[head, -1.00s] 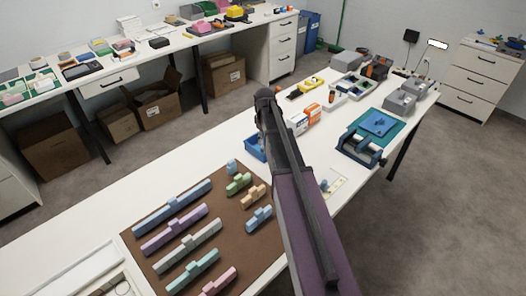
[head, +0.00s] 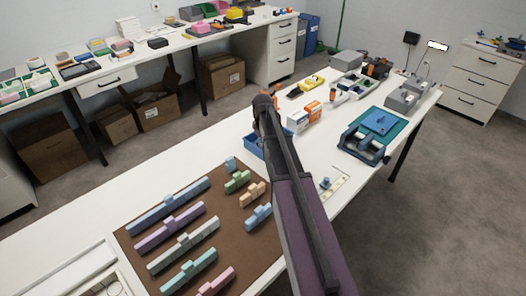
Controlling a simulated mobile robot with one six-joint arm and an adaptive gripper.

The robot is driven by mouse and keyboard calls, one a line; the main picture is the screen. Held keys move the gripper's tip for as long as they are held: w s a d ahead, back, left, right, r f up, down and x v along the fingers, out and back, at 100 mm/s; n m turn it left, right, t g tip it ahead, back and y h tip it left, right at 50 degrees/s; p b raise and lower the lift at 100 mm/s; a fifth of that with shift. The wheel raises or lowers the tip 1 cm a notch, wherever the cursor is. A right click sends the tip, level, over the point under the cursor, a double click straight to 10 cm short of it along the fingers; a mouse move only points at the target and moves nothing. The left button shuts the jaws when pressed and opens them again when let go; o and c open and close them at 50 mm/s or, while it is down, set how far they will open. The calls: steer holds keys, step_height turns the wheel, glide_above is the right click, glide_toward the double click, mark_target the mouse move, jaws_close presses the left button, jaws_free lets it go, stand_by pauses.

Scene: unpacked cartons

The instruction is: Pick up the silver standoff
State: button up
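I cannot make out the silver standoff in this view; it is either hidden or too small to tell. My dark arm reaches up the middle of the picture over the white workbench (head: 75,222).
A brown mat (head: 137,256) with several pastel stepped blocks lies at the near left. Orange-and-white boxes (head: 298,120) stand beyond the arm. A blue device on a teal mat (head: 400,130) and a pale strip (head: 338,187) lie to the right.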

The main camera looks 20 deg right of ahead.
steer(key=shift+f, duration=0.35)
stand_by(0.4)
jaws_close()
